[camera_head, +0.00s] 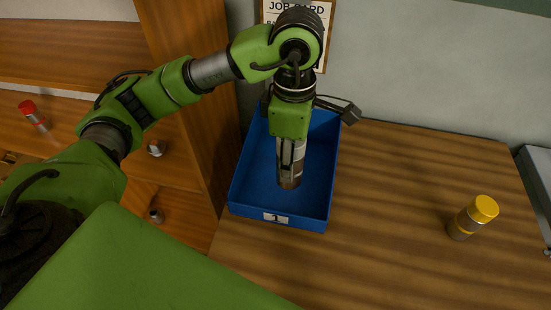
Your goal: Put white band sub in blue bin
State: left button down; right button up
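The blue bin (239,190), with a label reading 1 on its front, stands on the wooden worktop against the wall. My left gripper (288,155) points down over the bin. Its fingers are shut on a grey and brownish metal cylinder with a pale band, which looks like the white band sub (290,175). The sub hangs upright within the bin's outline; I cannot tell whether its lower end touches the floor of the bin. No other part lies visibly in the bin, though the gripper hides some of it. My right gripper is out of view.
A yellow-capped cylinder (472,217) stands on the worktop at right. Wooden shelves at left hold a red-capped cylinder (35,115) and small metal pieces (156,148). A job card (322,45) hangs behind the bin. The worktop between bin and yellow-capped cylinder is clear.

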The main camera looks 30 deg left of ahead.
pick_arm(q)
jog(key=w+a+f+p, duration=0.2)
jog(key=a+f, duration=0.1)
jog(key=w+a+f+p, duration=0.2)
jog(key=w+a+f, duration=0.1)
jog(key=f, duration=0.1)
jog(key=w+a+f+p, duration=0.2)
jog(key=w+a+f, duration=0.1)
jog(key=f, duration=0.1)
jog(key=shift+w+f, duration=0.1)
jog(key=shift+f, duration=0.45)
jog(key=c, duration=1.7)
grip_release()
jog(key=shift+f, duration=0.2)
jog(key=o, duration=0.4)
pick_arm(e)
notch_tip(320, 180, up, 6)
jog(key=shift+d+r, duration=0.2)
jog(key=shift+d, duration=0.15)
pick_arm(q)
jog(key=shift+r, duration=0.1)
